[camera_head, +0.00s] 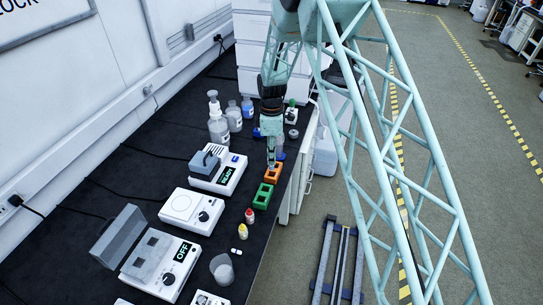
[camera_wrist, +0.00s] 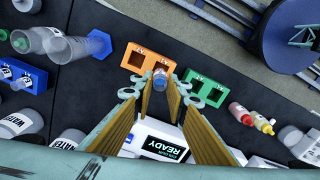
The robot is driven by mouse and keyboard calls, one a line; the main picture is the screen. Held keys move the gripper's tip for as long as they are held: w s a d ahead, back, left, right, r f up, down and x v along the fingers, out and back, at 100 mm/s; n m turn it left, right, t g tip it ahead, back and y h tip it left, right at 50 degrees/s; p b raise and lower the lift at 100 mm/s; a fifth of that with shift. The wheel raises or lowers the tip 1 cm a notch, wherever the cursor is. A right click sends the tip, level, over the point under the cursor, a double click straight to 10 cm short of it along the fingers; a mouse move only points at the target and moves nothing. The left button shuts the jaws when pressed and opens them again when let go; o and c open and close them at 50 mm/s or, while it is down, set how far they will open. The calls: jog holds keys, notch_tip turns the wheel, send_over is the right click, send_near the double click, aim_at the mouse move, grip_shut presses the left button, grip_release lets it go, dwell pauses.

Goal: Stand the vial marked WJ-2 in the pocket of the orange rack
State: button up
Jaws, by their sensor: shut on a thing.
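My gripper (camera_wrist: 160,92) is shut on a small vial (camera_wrist: 160,79) with a bluish top, held between the fingertips. Its marking cannot be read. In the wrist view the vial overlaps the right part of the orange rack (camera_wrist: 148,47). One dark pocket shows at the rack's left, and another partly behind the vial. I cannot tell whether the vial's lower end is above or inside a pocket. In the head view my gripper (camera_head: 271,163) points down over the orange rack (camera_head: 279,171), and the vial cannot be made out.
A green rack (camera_wrist: 196,76) stands close beside the orange one. Red-capped (camera_head: 249,216) and yellow-capped (camera_head: 243,231) bottles stand nearer the front. A device reading READY (camera_head: 226,177) is to the left. Bottles (camera_head: 218,127) stand behind. The bench's right edge is close to the racks.

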jog(key=shift+f, duration=1.1)
jog(key=shift+b, duration=0.55)
dwell(0.6)
jog(key=shift+f+b, duration=1.05)
jog(key=shift+f, duration=0.75)
dwell(0.6)
jog(key=o, duration=0.9)
jog(key=shift+o, duration=0.2)
jog(key=o, duration=0.3)
